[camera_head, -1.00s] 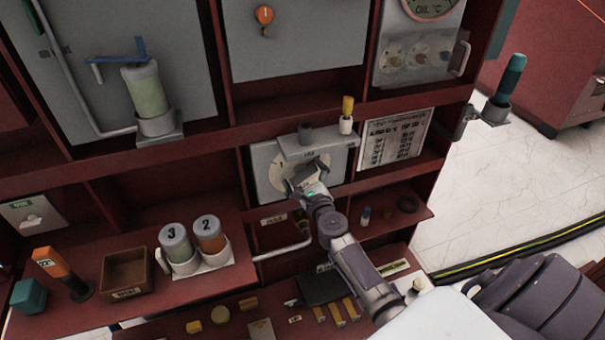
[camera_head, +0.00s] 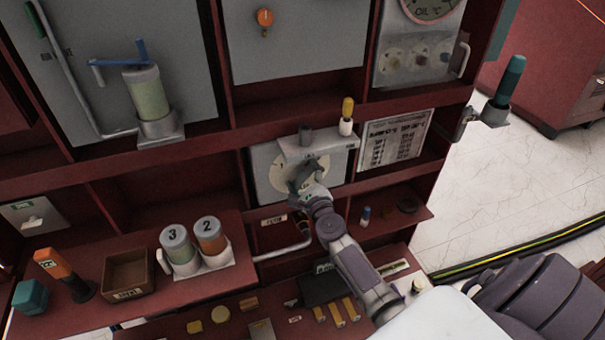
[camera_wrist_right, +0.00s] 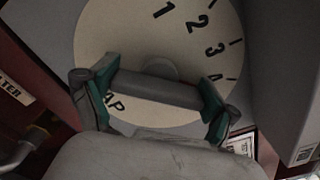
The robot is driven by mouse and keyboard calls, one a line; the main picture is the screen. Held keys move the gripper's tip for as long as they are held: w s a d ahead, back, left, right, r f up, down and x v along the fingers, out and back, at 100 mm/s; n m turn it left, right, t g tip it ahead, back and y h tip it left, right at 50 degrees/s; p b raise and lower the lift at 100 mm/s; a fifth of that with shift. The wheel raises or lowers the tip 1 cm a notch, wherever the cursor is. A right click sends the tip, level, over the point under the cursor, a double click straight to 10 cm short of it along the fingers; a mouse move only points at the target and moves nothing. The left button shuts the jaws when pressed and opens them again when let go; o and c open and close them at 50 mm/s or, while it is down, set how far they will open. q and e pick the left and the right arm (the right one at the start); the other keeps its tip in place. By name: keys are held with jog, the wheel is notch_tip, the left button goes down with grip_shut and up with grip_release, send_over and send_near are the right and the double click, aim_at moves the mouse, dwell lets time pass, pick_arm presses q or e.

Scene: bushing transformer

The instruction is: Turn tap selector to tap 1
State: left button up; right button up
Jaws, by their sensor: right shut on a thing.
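The tap selector has a round cream dial (camera_head: 286,171) on a grey plate; in the right wrist view its dial (camera_wrist_right: 140,45) shows the numbers 1, 2, 3, part of a 4, and part of the word TAP. My right gripper (camera_head: 303,178) is at the dial. In the right wrist view the gripper (camera_wrist_right: 155,98) has its green-padded fingers shut on the ends of the grey selector handle (camera_wrist_right: 158,90), which lies across the dial, slightly tilted. Which number the handle points to I cannot tell. My left gripper is not in view.
A lettered plate (camera_head: 395,140) is at the right. Canisters marked 3 (camera_head: 178,248) and 2 (camera_head: 209,234) stand lower left.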

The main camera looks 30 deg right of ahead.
jog(key=n+p, duration=0.1)
jog(key=n, duration=0.4)
jog(key=shift+a+n, duration=0.1)
jog(key=shift+n, duration=0.3)
jog(key=n+p, duration=0.1)
jog(key=n, duration=0.3)
jog(key=shift+f, duration=0.1)
jog(key=n+p, duration=0.2)
jog(key=n, duration=0.3)
jog(key=shift+f+n, duration=0.1)
jog(key=shift+n, duration=0.3)
jog(key=shift+f+n+p, duration=0.1)
jog(key=shift+n+p, duration=0.45)
jog(key=shift+n, duration=1.95)
jog(key=o, duration=0.9)
